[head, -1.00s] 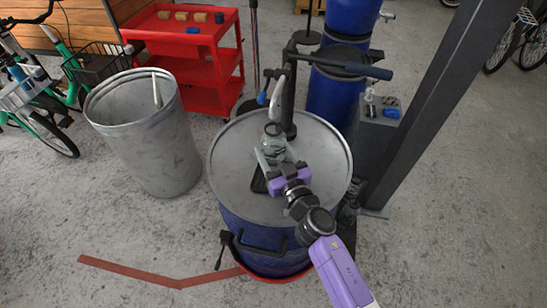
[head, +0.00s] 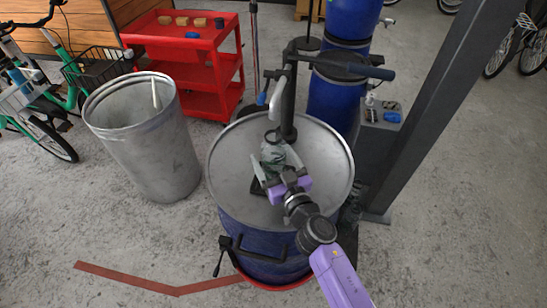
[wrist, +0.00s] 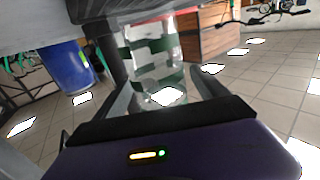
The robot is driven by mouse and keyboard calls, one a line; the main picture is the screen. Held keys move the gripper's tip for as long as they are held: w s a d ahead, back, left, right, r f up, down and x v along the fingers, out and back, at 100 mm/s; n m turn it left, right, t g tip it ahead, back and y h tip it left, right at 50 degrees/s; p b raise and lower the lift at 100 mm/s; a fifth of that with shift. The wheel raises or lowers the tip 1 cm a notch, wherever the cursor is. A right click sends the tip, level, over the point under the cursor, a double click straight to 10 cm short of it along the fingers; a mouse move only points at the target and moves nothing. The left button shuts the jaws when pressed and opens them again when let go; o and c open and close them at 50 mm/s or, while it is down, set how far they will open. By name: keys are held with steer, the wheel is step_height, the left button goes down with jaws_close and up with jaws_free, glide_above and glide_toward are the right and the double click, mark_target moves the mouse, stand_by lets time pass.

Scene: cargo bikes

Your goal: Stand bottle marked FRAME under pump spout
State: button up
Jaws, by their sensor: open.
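A clear bottle with dark green bands (head: 272,158) stands on the grey drum lid (head: 228,165), below the pale curved pump spout (head: 274,96). A dark ring shows at the bottle's top. No FRAME marking is readable. My gripper (head: 272,152) is open, with one finger on each side of the bottle. In the wrist view the bottle (wrist: 155,62) stands upright between the spread fingers, with gaps beside it. I cannot tell whether the spout is exactly over the mouth. A black pad (head: 257,188) shows partly by the bottle's base.
The black pump with its long handle (head: 350,68) rises behind the bottle. A grey bin (head: 150,150) stands left and a red cart (head: 180,45) behind it. A dark post (head: 430,100) and a small grey stand (head: 378,140) are at the right.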

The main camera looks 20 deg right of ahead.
steer(key=shift+r, duration=0.2)
steer(key=s, duration=1.2)
steer(key=s+a+g, duration=0.1)
steer(key=s+a, duration=0.1)
steer(key=s, duration=1.5)
steer(key=s+d+r+g, duration=0.1)
steer(key=s+r, duration=0.3)
steer(key=s, duration=0.3)
steer(key=s+d+r+g, duration=0.1)
steer(key=s+r, duration=0.3)
steer(key=s, duration=0.3)
steer(key=shift+s+r, duration=0.15)
steer(key=shift+s, duration=0.25)
